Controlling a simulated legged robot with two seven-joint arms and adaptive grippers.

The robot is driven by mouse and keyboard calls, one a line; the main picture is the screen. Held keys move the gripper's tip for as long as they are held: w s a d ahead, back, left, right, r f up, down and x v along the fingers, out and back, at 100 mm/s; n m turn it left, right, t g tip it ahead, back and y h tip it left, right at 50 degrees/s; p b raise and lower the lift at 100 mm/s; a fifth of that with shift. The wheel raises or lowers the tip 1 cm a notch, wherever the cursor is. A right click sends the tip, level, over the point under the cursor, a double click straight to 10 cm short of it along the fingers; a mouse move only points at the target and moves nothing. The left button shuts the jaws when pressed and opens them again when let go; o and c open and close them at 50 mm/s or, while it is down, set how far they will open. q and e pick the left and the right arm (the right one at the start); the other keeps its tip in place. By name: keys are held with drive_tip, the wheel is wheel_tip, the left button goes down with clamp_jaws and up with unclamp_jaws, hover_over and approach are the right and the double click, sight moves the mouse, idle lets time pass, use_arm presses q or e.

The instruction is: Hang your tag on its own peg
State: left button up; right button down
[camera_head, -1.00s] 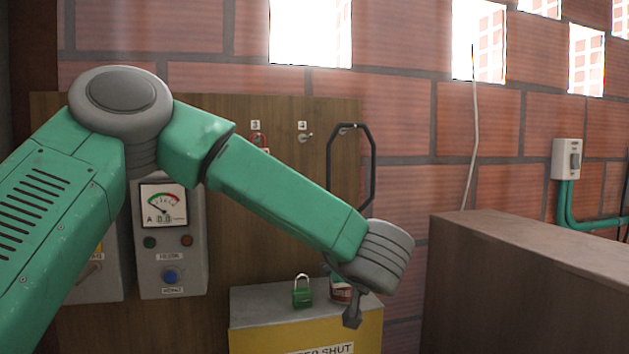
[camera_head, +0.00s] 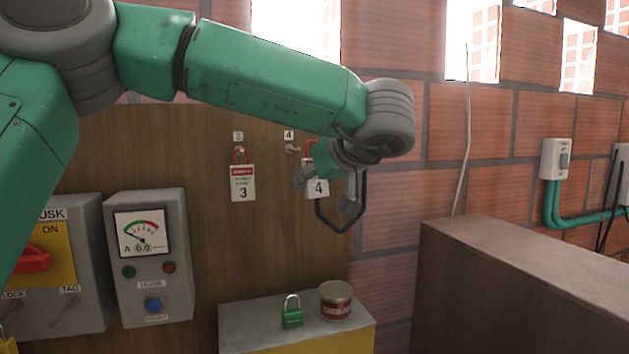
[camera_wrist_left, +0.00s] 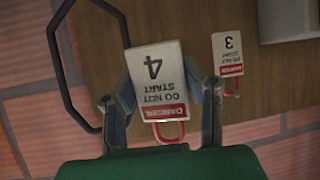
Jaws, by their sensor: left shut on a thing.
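My left gripper (camera_head: 331,188) is shut on a white and red tag marked 4 (camera_head: 316,190), held in front of the wooden board. In the left wrist view the tag (camera_wrist_left: 157,78) sits between the two fingers (camera_wrist_left: 165,105), with its red loop toward the wrist. Peg 4 (camera_head: 292,149) sticks out under a small label 4, just left of the gripper, and looks bare. A tag marked 3 (camera_head: 242,184) hangs by its red loop under label 3; it also shows in the left wrist view (camera_wrist_left: 228,58). My right gripper is not in view.
A green padlock (camera_head: 292,313) and a round tin (camera_head: 336,301) stand on a ledge below. A meter box (camera_head: 151,262) and a switch box (camera_head: 72,275) are at lower left.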

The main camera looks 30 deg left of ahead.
use_arm(q)
drive_tip(key=w+a+f, duration=0.1)
drive_tip(key=w+a, duration=0.3)
drive_tip(key=a, duration=0.2)
drive_tip(key=shift+w+f, duration=0.35)
idle(1.0)
drive_tip(key=o, duration=0.9)
drive_tip(key=shift+o, duration=0.9)
drive_tip(key=shift+a, duration=0.3)
